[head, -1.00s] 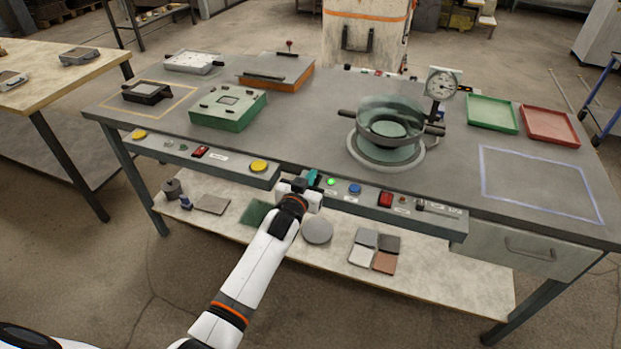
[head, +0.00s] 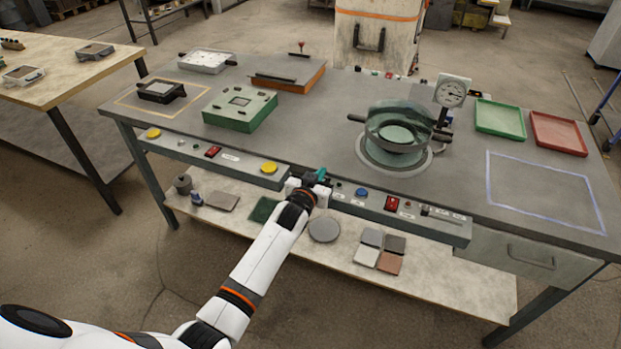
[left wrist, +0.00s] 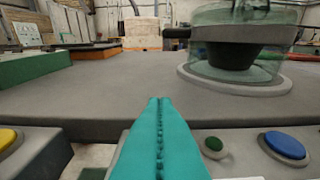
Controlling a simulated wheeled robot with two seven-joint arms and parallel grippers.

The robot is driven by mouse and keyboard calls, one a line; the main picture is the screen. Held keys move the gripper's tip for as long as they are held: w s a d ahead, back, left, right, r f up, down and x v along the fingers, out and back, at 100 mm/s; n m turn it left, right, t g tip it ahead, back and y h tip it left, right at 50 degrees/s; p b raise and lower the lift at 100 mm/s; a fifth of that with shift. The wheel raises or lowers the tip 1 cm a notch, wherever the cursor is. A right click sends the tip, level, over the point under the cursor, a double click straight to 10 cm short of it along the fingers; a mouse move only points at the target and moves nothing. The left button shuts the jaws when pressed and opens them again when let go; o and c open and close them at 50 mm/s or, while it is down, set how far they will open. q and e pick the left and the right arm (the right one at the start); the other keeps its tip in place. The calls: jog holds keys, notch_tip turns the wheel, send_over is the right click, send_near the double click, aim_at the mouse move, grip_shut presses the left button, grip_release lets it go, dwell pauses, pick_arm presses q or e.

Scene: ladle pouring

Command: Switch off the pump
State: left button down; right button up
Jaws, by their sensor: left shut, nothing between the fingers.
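The right-hand control panel (head: 450,229) runs along the table's front edge. The labels are too small to read, so I cannot tell which control is the pump's. My left gripper (head: 320,174) is shut and empty at the panel's left end, left of the lamp. In the left wrist view its teal fingers (left wrist: 160,135) touch each other, with the dark lamp (left wrist: 213,146) and blue button (left wrist: 285,146) to their right. My right gripper is out of view.
A glass chamber (head: 400,118) on a round base stands behind the panel, beside a dial gauge (head: 452,92). A green box (head: 240,108) and an orange box (head: 288,75) stand farther left. The left-hand panel (head: 190,155) has yellow buttons. The blue-outlined area (head: 545,190) is bare.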

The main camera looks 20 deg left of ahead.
pick_arm(q)
notch_tip(320, 180, up, 3)
jog(key=shift+w+r+p, duration=0.1)
jog(key=shift+w+p, duration=0.05)
jog(key=shift+p, duration=0.6)
jog(key=shift+s+f+b, duration=0.2)
jog(key=shift+s+b, duration=0.1)
jog(key=shift+s, duration=0.25)
jog(key=shift+s+f+b, duration=0.15)
jog(key=shift+s+b, duration=0.1)
jog(key=shift+s, duration=0.3)
jog(key=s+r, duration=0.3)
jog(key=s, duration=0.4)
jog(key=shift+s+a, duration=0.15)
jog(key=shift+s, duration=0.05)
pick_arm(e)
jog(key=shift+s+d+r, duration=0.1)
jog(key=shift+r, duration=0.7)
